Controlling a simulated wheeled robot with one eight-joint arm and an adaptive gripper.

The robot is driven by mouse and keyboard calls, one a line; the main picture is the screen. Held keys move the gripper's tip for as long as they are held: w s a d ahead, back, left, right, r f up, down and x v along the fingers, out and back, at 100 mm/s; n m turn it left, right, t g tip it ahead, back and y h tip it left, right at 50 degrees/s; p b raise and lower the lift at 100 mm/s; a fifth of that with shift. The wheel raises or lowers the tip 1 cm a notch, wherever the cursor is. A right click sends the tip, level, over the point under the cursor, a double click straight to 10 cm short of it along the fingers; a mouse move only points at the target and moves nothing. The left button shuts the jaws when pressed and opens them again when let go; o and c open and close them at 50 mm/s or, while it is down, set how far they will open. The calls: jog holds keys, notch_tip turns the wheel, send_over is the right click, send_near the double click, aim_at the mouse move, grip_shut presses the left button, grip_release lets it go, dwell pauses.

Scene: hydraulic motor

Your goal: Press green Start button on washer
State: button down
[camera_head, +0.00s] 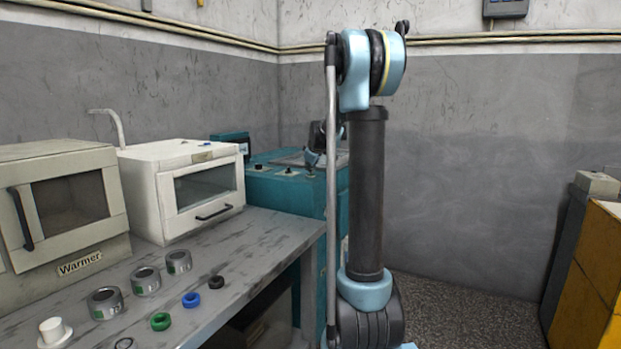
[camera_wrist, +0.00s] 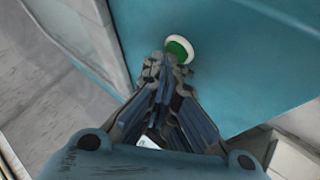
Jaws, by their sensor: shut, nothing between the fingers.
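The washer (camera_head: 268,186) is a teal machine at the back corner, beyond the white oven and partly hidden behind my arm. In the wrist view its teal panel (camera_wrist: 245,60) fills much of the picture. On that panel is a green round button (camera_wrist: 179,46) with a white ring, its lower part hidden by my fingertips. My gripper (camera_wrist: 166,70) is shut and empty, with its fingertips at the lower edge of the button in the picture. I cannot tell whether they touch it. In the head view, the green button cannot be made out.
A grey workbench (camera_head: 240,262) holds a beige warmer (camera_head: 75,205), a white oven (camera_head: 182,190), several cans and small coloured rings. The washer stands past the bench's far end. A yellow cabinet (camera_head: 590,285) stands at the right. The speckled floor (camera_head: 465,310) between is clear.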

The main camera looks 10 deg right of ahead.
aim_at(310, 175)
jog(key=shift+r, duration=0.8)
jog(key=shift+r, duration=2.5)
